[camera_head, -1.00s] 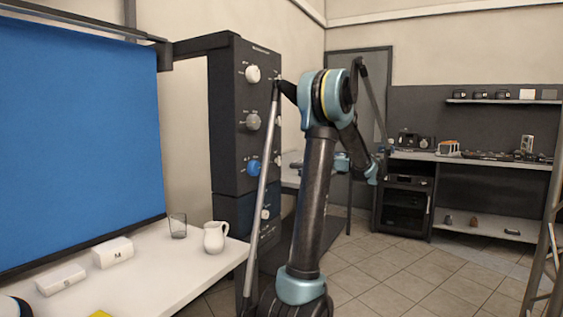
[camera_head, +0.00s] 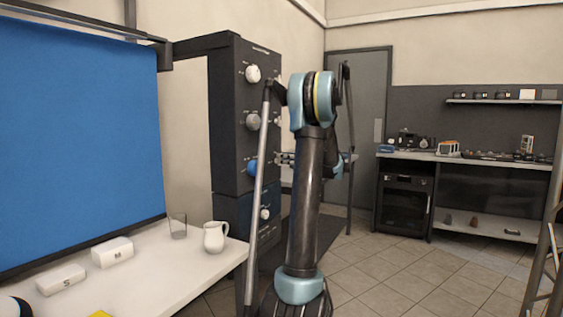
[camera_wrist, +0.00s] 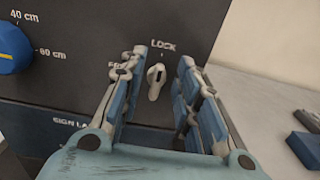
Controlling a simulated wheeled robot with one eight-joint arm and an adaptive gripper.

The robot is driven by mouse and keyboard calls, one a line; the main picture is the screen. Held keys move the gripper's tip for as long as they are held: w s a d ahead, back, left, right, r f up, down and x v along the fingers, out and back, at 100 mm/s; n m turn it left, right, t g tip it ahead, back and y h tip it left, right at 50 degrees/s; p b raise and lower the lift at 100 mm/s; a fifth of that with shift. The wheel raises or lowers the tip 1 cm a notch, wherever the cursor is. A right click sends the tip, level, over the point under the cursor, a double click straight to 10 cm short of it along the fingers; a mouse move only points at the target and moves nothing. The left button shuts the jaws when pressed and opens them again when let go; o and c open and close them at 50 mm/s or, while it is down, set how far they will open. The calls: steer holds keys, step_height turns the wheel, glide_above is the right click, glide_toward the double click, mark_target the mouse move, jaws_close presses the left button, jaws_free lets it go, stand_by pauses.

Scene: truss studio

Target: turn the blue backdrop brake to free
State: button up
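In the wrist view the brake knob (camera_wrist: 154,88), a small pale lever on the dark panel, stands roughly upright, its tip toward the word LOCK above it. A second label at its left is partly hidden by a finger, with only its first letters showing. My gripper (camera_wrist: 158,75) is open, with one finger on each side of the knob and visible gaps to it. In the head view my gripper (camera_head: 285,158) is at the side of the dark control column (camera_head: 231,110); the brake knob cannot be made out there. The blue backdrop (camera_head: 75,140) hangs at the left.
A blue knob (camera_wrist: 12,48) with centimetre marks is left of my gripper. Other knobs, one white (camera_head: 252,74) and one grey (camera_head: 253,121), are on the column. A white table (camera_head: 165,270) holds a jug (camera_head: 215,237) and a glass (camera_head: 178,226).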

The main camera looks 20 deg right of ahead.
steer(key=shift+x, duration=0.8)
jaws_close()
